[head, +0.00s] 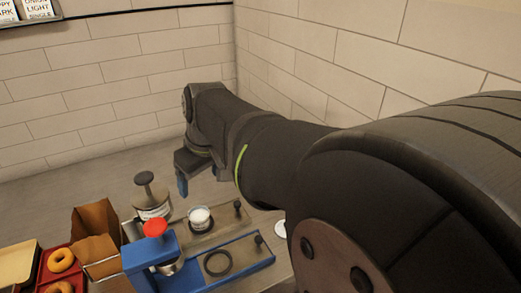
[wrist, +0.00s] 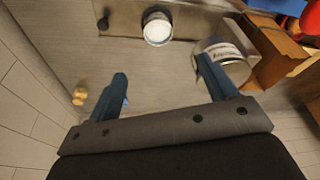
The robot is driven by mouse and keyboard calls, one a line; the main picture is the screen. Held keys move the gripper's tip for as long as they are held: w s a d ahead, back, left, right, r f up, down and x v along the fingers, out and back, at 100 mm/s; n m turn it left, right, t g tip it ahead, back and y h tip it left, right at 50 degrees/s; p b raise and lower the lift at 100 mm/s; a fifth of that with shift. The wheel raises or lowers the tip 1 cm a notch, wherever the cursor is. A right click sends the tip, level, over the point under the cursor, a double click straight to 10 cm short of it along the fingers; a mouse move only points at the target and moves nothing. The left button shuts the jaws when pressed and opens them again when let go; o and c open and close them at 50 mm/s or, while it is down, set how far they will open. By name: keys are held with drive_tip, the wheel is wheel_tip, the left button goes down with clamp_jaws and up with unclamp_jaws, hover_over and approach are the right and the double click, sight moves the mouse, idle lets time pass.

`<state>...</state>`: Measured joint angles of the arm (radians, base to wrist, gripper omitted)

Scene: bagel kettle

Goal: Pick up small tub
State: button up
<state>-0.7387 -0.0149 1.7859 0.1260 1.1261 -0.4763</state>
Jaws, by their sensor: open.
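The small tub (head: 200,220) is a round container with white contents, standing on a dark plate on the counter. In the wrist view the small tub (wrist: 157,30) is near the top, ahead of the fingertips and roughly between their lines. My gripper (head: 185,178) is above the counter, behind the tub, with its blue fingers pointing down. In the wrist view my gripper (wrist: 162,72) has its fingers wide apart with nothing between them. The tub is clear of both fingers.
A labelled jar with a dark knob (head: 150,198) stands left of the tub; in the wrist view the jar (wrist: 222,60) is close to the right finger. A blue fixture (head: 235,255), red-topped part (head: 155,228), brown paper bag (head: 95,220) and bagels (head: 60,260) are nearby.

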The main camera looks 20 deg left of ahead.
approach(199, 212)
drive_tip(key=shift+s+d+f, duration=0.25)
drive_tip(key=shift+s+f, duration=0.7)
drive_tip(key=shift+s, duration=0.2)
drive_tip(key=shift+w+x, duration=0.15)
drive_tip(key=shift+x, duration=1.2)
drive_tip(key=shift+w+x, duration=0.2)
drive_tip(key=shift+x, duration=1.2)
drive_tip(key=shift+c, duration=0.2)
drive_tip(key=c, duration=1.2)
drive_tip(key=shift+o, duration=0.2)
drive_tip(key=shift+r, duration=0.2)
